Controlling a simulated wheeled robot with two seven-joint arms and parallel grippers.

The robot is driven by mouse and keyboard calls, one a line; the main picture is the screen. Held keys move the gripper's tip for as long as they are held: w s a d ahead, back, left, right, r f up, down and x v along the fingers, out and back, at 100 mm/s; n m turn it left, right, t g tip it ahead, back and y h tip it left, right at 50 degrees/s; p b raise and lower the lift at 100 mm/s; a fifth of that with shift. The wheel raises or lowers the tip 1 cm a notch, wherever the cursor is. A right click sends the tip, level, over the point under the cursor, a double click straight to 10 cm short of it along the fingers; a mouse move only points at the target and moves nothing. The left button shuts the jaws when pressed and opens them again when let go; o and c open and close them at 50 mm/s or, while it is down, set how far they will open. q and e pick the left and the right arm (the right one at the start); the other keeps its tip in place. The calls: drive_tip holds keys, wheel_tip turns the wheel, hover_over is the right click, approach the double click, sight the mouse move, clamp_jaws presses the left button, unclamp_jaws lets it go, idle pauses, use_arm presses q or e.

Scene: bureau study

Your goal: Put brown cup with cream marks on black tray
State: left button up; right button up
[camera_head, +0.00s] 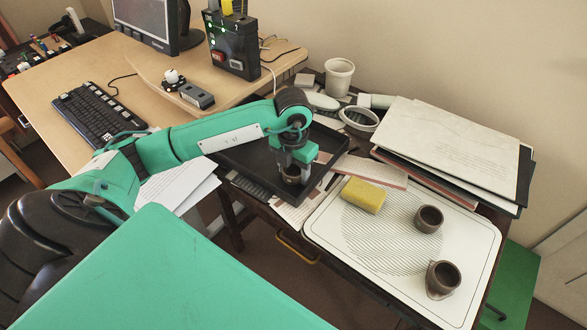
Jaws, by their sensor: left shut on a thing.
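My left gripper (294,165) points down over the black tray (244,162) and is shut on a small brown cup (292,179). The cup is mostly hidden by the fingers, and its marks are too small to make out. It is within the tray's outline; I cannot tell whether its base touches the tray floor. Two other brown vessels stand on the white drainer tray: a cup (429,218) and a small jug-like one (442,279). My right gripper is not in view.
A yellow sponge (363,195) lies on the white drainer tray (398,273). Stacked boards (455,142), a grey-rimmed bowl (359,119) and a white pot (339,76) crowd the back. A desk with a keyboard (98,110) and black box (233,45) stands left.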

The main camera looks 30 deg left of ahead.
use_arm(q)
drive_tip(key=o, duration=0.6)
drive_tip(key=shift+f, duration=0.1)
drive_tip(key=shift+c, duration=0.2)
drive_tip(key=shift+o, duration=0.8)
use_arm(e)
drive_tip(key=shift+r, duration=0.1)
use_arm(q)
drive_tip(key=shift+r, duration=0.2)
wheel_tip(320, 180, up, 12)
drive_tip(key=p, duration=0.1)
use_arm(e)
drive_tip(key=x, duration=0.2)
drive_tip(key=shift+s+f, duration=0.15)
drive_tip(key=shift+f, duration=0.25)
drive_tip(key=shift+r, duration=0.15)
